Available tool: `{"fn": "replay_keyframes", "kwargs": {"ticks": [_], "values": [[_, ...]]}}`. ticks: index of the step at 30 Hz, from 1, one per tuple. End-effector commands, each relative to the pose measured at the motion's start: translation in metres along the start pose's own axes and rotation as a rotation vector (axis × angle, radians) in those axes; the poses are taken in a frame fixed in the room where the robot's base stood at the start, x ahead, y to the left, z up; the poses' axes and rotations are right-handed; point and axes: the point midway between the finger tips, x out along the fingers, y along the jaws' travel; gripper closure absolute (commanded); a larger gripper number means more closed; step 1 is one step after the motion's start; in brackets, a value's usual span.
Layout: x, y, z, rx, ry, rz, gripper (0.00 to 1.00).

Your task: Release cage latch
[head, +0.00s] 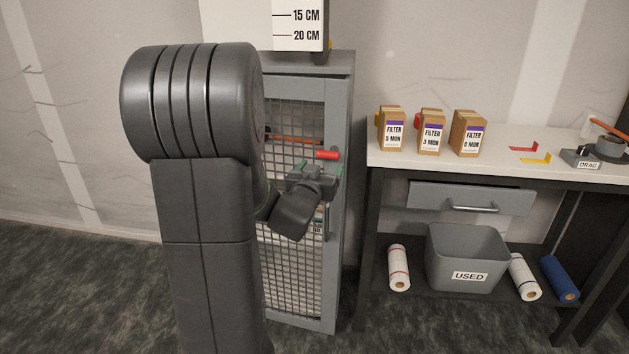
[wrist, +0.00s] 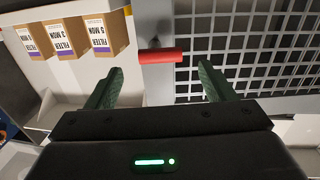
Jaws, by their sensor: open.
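The grey cage (head: 339,230) with a wire mesh door stands in the middle of the head view, partly hidden behind my arm. Its red latch handle (head: 327,155) sticks out near the door's right edge and lies level. In the wrist view the red latch handle (wrist: 161,56) lies just beyond and between my fingertips, and the mesh (wrist: 250,45) is behind it. My gripper (head: 321,171) is at the cage front, just below the handle in the head view. In the wrist view my gripper (wrist: 160,80) is open, with nothing between its green fingers.
A bench (head: 395,158) to the right bears several filter boxes, including a left one (head: 391,130), and red and yellow hooks. A grey bin (head: 467,250) marked USED stands on its lower shelf among rolls. A scale panel (head: 240,25) is above the cage.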

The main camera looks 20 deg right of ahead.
Motion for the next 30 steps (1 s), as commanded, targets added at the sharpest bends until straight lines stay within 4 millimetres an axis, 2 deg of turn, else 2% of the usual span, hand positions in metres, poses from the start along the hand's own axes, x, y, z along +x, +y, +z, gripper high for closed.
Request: {"fn": "replay_keyframes", "kwargs": {"ticks": [3, 10, 16, 30], "values": [[-0.026, -0.001, -0.001, 0.000, 0.001, -0.002, 0.24], [-0.056, 0.000, 0.000, -0.001, 0.001, -0.001, 0.24], [-0.062, 0.000, 0.000, -0.001, 0.000, 0.000, 0.24], [-0.060, 0.000, 0.000, -0.001, 0.000, 0.000, 0.24]]}}
